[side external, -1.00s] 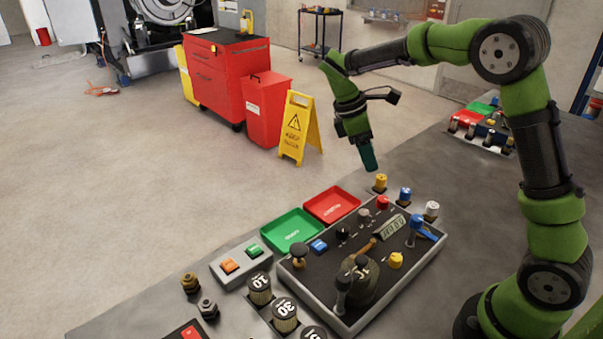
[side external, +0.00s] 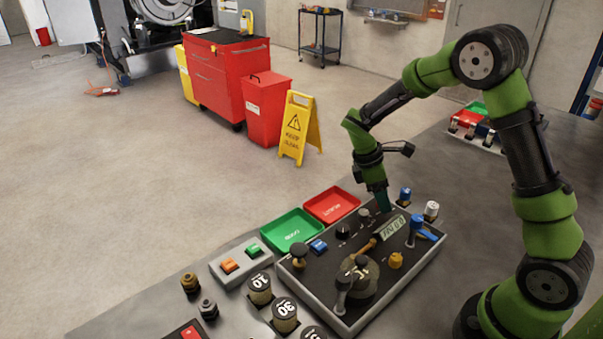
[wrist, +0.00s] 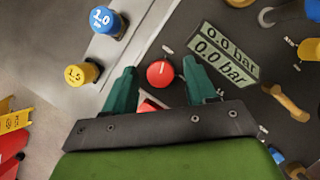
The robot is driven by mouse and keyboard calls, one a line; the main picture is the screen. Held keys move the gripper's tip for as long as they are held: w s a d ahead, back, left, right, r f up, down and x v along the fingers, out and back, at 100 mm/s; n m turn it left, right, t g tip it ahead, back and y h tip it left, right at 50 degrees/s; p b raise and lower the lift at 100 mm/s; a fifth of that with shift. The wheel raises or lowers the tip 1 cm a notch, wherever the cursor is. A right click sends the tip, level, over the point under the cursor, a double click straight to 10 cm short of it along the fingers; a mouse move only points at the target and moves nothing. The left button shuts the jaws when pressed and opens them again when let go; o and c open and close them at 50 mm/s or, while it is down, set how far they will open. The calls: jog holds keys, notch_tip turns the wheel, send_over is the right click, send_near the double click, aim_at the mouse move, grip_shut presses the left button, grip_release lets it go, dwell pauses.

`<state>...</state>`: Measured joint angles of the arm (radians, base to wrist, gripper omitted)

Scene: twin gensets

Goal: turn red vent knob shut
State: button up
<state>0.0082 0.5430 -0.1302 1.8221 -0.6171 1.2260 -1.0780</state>
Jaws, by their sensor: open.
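The red vent knob (wrist: 160,73) shows in the wrist view as a round red cap on the dark panel. My gripper (wrist: 160,80) has its two green fingers apart, one on each side of the knob, with a gap visible on both sides. In the side external view my gripper (side external: 382,203) is low over the far end of the panel (side external: 318,262), and its fingers hide the red knob. Whether the fingers reach down to the knob's height is hard to tell.
A gauge display reading 0.0 bar (wrist: 222,54) lies close to the right finger. Blue (wrist: 106,20) and yellow (wrist: 80,74) capped knobs stand left of the panel. A grey knob (side external: 364,215) is beside my gripper. Red (side external: 332,205) and green (side external: 291,231) trays lie behind the panel.

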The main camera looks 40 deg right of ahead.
jog(key=c, duration=1)
jog(key=shift+m, duration=0.4)
jog(key=m+y, duration=0.1)
jog(key=m, duration=0.2)
jog(key=shift+w+d+m+g, duration=0.1)
jog(key=shift+m+g, duration=0.2)
jog(key=shift+g, duration=0.1)
jog(key=m+y, duration=0.2)
jog(key=m, duration=0.2)
jog(key=shift+d+m, duration=0.1)
jog(key=shift+m, duration=0.2)
jog(key=m+y, duration=0.2)
jog(key=m, duration=0.2)
jog(key=shift+d+m, duration=0.15)
jog(key=shift+m, duration=0.15)
jog(key=shift+m+t+y, duration=0.4)
jog(key=shift+m+y, duration=0.3)
jog(key=shift+m, duration=1.4)
jog(key=shift+d, duration=0.1)
jog(key=o, duration=1)
